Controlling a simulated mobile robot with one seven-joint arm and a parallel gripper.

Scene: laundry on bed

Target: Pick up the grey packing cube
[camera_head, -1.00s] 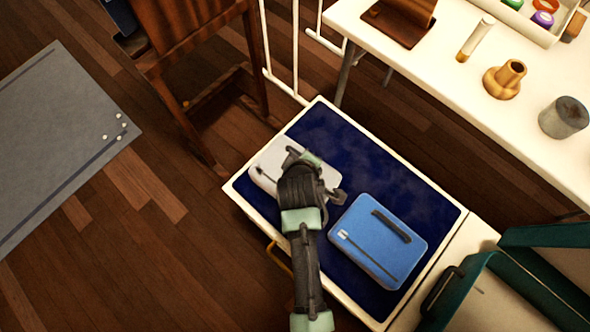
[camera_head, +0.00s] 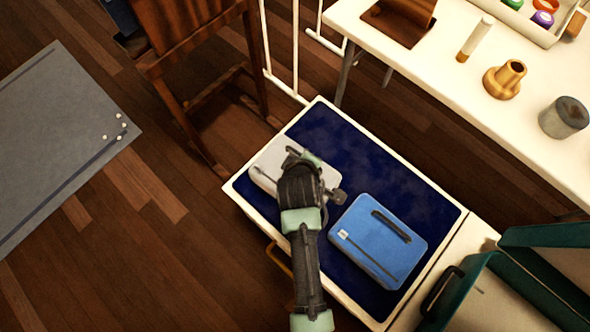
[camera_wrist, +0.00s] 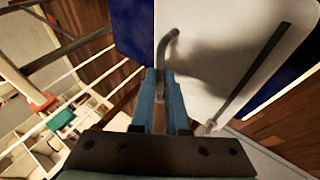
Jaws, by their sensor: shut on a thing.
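The grey packing cube (camera_head: 268,170) lies flat at the far left of the dark blue surface, partly covered by my arm in the head view. In the wrist view its pale face (camera_wrist: 225,40) fills the upper right, with a dark zip strip and a grey handle (camera_wrist: 166,48) at its edge. My gripper (camera_wrist: 163,82) is shut on this handle, with its blue fingers on either side of it. In the head view my gripper is over the cube, and its fingertips are hidden.
A blue packing cube (camera_head: 378,240) lies close to the right of my arm. The dark blue surface (camera_head: 350,150) has a white rim. A teal open case (camera_head: 500,290) stands at the lower right. A chair (camera_head: 195,60) and a white table (camera_head: 440,75) stand behind.

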